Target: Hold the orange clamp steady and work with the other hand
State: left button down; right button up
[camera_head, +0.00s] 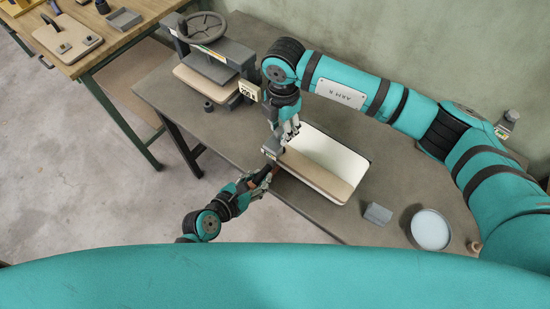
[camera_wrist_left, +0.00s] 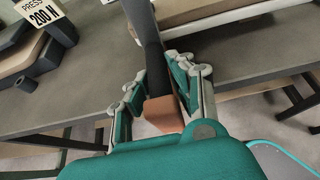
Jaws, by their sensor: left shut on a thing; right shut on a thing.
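The orange clamp shows in the left wrist view as an orange-brown block (camera_wrist_left: 162,112) on a dark bar. It sits at the near left end of the curved boards (camera_head: 318,177), which lie stacked with a tan face and a pale face showing. My left gripper (camera_head: 258,179) is shut on the clamp beside the bench edge; its fingers lie either side of the clamp in the left wrist view (camera_wrist_left: 160,88). My right gripper (camera_head: 287,134) points down over the board end, shut at the clamp's upper end. Its fingers hide most of what they hold.
A press (camera_head: 203,27) with a handwheel stands at the back left of the grey bench (camera_head: 215,125). A grey block (camera_head: 378,213) and a round dish (camera_head: 430,229) stand right of the boards. A wooden bench (camera_head: 105,30) is at top left.

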jog(key=shift+m, duration=0.9)
jog(key=shift+m, duration=0.9)
jog(key=shift+m, duration=0.9)
jog(key=o, duration=0.8)
